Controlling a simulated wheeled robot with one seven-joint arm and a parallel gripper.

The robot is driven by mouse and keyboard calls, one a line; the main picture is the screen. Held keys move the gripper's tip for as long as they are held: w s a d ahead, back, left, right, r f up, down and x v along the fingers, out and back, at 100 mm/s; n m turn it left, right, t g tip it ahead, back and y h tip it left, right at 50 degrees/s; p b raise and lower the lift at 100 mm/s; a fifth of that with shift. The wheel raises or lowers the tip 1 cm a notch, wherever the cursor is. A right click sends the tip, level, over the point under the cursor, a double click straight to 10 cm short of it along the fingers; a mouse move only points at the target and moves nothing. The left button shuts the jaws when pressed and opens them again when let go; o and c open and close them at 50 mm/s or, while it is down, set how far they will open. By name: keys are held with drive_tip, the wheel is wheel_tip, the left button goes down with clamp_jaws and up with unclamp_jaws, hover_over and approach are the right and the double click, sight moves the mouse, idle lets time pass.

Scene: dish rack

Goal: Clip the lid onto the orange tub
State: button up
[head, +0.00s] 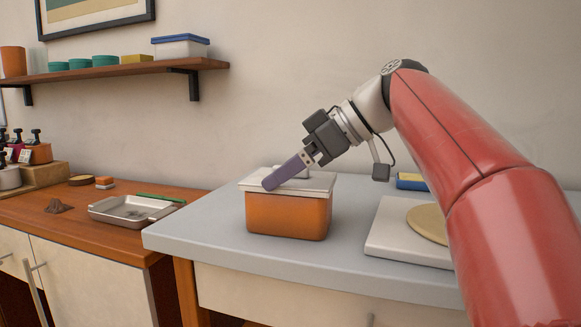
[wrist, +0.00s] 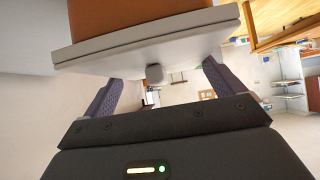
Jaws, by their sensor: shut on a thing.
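The orange tub (head: 287,216) stands upright on the grey worktop, in the middle of the head view. The pale grey lid (head: 318,183) lies over its top, roughly level. I cannot tell whether it is clipped down. In the wrist view the lid (wrist: 150,45) crosses the top, with the tub (wrist: 130,12) beyond it and a small grey knob (wrist: 154,73) on the lid. My gripper (head: 270,184) reaches down from the right, tilted, its purple fingers at the lid. It is shut on the lid; the lid hides the fingertips in the wrist view.
A pale board (head: 385,235) with a round tan disc (head: 428,223) lies to the right of the tub. A metal tray (head: 130,209) sits on the lower wooden counter at left. A wall shelf (head: 110,69) holds several containers. The worktop left of the tub is clear.

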drive_tip(key=shift+f+b, duration=0.5)
drive_tip(key=shift+f, duration=0.05)
idle(0.4)
drive_tip(key=o, duration=0.6)
wheel_tip(320, 180, up, 7)
drive_tip(key=p, duration=0.6)
